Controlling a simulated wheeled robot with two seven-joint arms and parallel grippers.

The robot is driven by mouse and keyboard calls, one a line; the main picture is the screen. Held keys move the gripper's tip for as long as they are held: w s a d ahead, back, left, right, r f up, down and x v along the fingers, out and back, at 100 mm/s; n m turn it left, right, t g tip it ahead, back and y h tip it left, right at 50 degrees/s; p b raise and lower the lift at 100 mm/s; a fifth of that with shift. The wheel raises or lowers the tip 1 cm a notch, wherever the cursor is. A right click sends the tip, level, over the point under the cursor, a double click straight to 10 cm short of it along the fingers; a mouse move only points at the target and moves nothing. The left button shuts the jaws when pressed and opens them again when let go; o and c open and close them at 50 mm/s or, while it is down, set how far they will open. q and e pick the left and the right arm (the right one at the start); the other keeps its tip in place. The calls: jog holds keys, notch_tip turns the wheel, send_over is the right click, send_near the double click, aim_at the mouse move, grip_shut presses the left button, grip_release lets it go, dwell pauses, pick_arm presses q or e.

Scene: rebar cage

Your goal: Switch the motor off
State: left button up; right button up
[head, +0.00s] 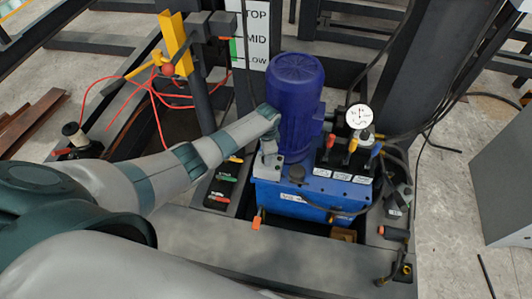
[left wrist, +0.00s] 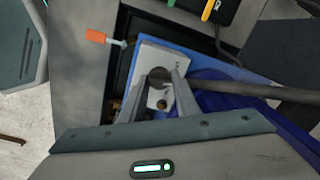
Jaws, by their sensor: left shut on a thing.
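The blue motor (head: 296,90) stands upright on a blue power unit tank (head: 300,204). A small pale switch box (head: 266,172) sits on the tank beside the motor's foot. It also shows in the left wrist view (left wrist: 149,58), with a dark round knob (left wrist: 159,77) on its face. My left gripper (head: 268,150) reaches down onto this box. In the left wrist view its two fingers (left wrist: 160,88) are closed on the knob from both sides. The knob's marks are too small to read. My right gripper is not in view.
A pressure gauge (head: 359,117) and valve levers (head: 353,146) stand right of the motor. An orange-handled valve (head: 257,221) sticks out at the tank's front; it also shows in the left wrist view (left wrist: 97,37). Red cords, dark hoses and steel beams surround the unit.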

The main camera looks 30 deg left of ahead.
pick_arm(q)
jog(key=n+p, duration=0.1)
jog(key=n, duration=0.2)
jog(key=shift+s+n, duration=0.15)
jog(key=shift+n, duration=0.15)
jog(key=shift+f+n+p, duration=0.15)
jog(key=shift+n+p, duration=0.35)
jog(key=shift+n, duration=0.7)
jog(key=o, duration=1)
jog(key=shift+r, duration=0.25)
jog(key=shift+w+d+r, duration=0.1)
jog(key=shift+w+r, duration=0.1)
jog(key=shift+r, duration=0.3)
jog(key=r, duration=1)
jog(key=d+r, duration=0.1)
jog(key=r, duration=0.5)
jog(key=shift+s, duration=0.25)
